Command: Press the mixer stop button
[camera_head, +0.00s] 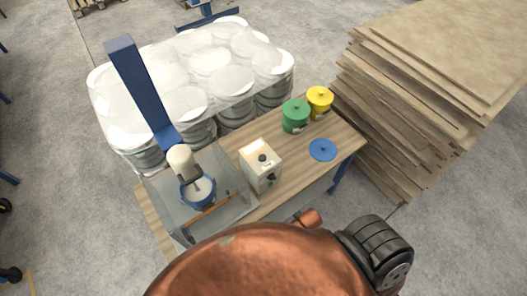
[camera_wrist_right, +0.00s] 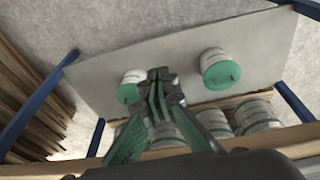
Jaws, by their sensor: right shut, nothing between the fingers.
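The mixer stands at the left of the wooden table, with a blue column (camera_head: 140,90), a pale motor head (camera_head: 181,160) and a blue-rimmed bowl (camera_head: 198,191) inside a clear guard. A cream control box (camera_head: 258,168) stands right of it, with a dark round button (camera_head: 262,158) on top and small dark and green controls on its front. I cannot tell which one is the stop button. My right gripper (camera_wrist_right: 158,77) is shut and empty in the right wrist view; the control box does not show there. My left gripper is in neither view.
A green can (camera_head: 295,116), a yellow can (camera_head: 319,102) and a blue lid (camera_head: 323,150) are on the table. Stacked boards (camera_head: 430,90) stand right, wrapped cans (camera_head: 190,75) behind. The wrist view shows a grey surface (camera_wrist_right: 265,40) with two green-lidded cans.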

